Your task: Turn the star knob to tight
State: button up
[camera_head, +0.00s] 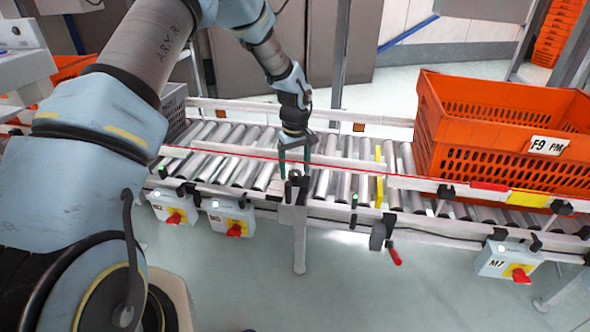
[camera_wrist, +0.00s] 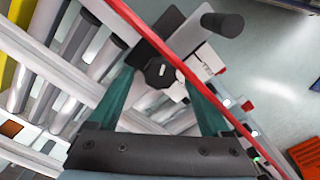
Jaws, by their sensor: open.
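The star knob (camera_wrist: 161,73) is small and black with a white mark, and sits on a dark bracket (camera_wrist: 140,50) at the conveyor's side rail in the wrist view. In the head view its grey bracket (camera_head: 292,214) hangs on the near rail below my gripper; the knob is hard to make out there. My gripper (camera_head: 295,172) points down with its two teal fingers apart. In the wrist view the gripper (camera_wrist: 160,80) has a finger on each side of the knob, with visible gaps. Whether the tips reach knob height is unclear.
An orange tote (camera_head: 505,137) stands on the rollers at right.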

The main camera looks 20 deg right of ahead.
jog(key=shift+f, duration=0.4)
jog(key=shift+c, duration=0.4)
grip_shut()
jog(key=shift+r+m, duration=0.1)
jog(key=shift+m, duration=0.2)
jog(key=m+p, duration=0.2)
jog(key=m, duration=0.3)
jog(key=shift+m, duration=0.3)
jog(key=m+p, duration=0.1)
jog(key=m, duration=0.4)
jog(key=shift+m, duration=0.4)
